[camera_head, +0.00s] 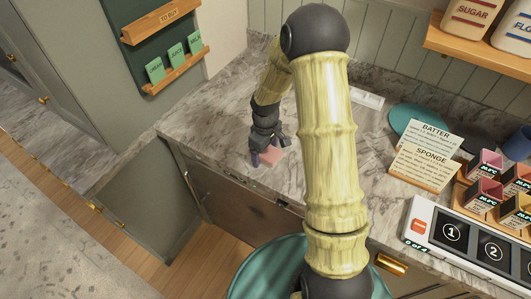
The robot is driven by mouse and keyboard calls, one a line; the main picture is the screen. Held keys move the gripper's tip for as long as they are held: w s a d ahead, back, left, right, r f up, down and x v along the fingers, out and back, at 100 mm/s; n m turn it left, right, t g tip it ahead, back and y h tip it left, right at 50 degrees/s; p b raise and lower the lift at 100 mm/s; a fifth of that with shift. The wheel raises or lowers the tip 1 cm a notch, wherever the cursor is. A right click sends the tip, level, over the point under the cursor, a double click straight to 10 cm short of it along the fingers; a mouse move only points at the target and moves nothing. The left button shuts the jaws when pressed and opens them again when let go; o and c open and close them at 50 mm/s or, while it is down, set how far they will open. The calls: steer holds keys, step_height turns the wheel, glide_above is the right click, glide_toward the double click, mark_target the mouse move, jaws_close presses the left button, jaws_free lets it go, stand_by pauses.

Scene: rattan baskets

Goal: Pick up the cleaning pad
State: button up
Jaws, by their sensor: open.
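A small pink block, which looks like the cleaning pad (271,157), lies on the grey marble counter (215,135) near its front edge. My gripper (269,149) is just above and behind it, pointing down, with its dark fingers apart. One finger is at the pad's left side and the other is toward its upper right. The gripper hides part of the pad. I cannot tell whether the fingers touch it.
Recipe cards (427,155) stand on the counter to the right, near a teal round plate (408,116) and a numbered panel (470,242) with small labelled boxes. A white strip (369,99) lies near the back wall. The counter left of the gripper is clear.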

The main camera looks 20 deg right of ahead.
steer(key=c, duration=1.1)
steer(key=shift+o, duration=0.2)
steer(key=shift+r, duration=0.1)
step_height(320, 180, up, 10)
steer(key=b, duration=0.1)
steer(key=shift+w, duration=0.1)
